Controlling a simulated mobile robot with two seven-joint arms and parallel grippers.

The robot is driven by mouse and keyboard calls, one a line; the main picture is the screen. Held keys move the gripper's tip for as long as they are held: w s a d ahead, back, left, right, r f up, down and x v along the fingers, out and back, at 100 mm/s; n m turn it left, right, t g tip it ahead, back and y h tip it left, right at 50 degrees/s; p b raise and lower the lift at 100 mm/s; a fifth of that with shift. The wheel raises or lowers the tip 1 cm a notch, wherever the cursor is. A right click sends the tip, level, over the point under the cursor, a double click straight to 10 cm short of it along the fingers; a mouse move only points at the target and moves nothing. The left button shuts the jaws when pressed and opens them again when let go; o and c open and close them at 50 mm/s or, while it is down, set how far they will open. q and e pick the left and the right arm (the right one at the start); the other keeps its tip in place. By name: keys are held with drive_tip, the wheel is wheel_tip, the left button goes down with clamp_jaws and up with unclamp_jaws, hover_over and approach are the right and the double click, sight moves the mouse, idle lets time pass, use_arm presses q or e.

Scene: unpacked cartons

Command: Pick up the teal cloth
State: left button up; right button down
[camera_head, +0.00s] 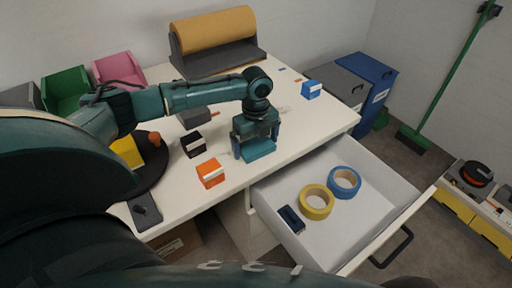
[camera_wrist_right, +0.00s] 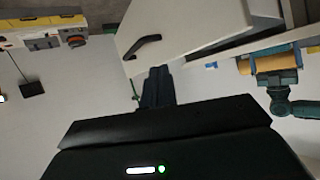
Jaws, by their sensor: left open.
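The teal cloth (camera_head: 259,149) lies on the white table near its front edge, seen in the head view as a small folded block. My left gripper (camera_head: 256,142) points down right over it, its two fingers apart on either side of the cloth. The jaws are open; I cannot tell whether the fingers touch the cloth. The gripper body hides the cloth's far part. My right gripper (camera_wrist_right: 157,72) shows in the right wrist view with its dark fingers together and nothing visible between them, away from the table top.
The open drawer (camera_head: 385,197) at the front right holds yellow tape (camera_head: 317,212), blue tape (camera_head: 356,184) and a dark blue box (camera_head: 291,220). A blue box (camera_head: 312,90) stands farther right on the table.

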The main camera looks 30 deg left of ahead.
sight(256, 145)
use_arm(q)
drive_tip(key=shift+c, duration=0.2)
drive_tip(key=c, duration=0.7)
drive_tip(key=shift+o, duration=0.2)
drive_tip(key=shift+r, duration=0.1)
wheel_tip(256, 145, up, 10)
drive_tip(key=shift+p, duration=0.3)
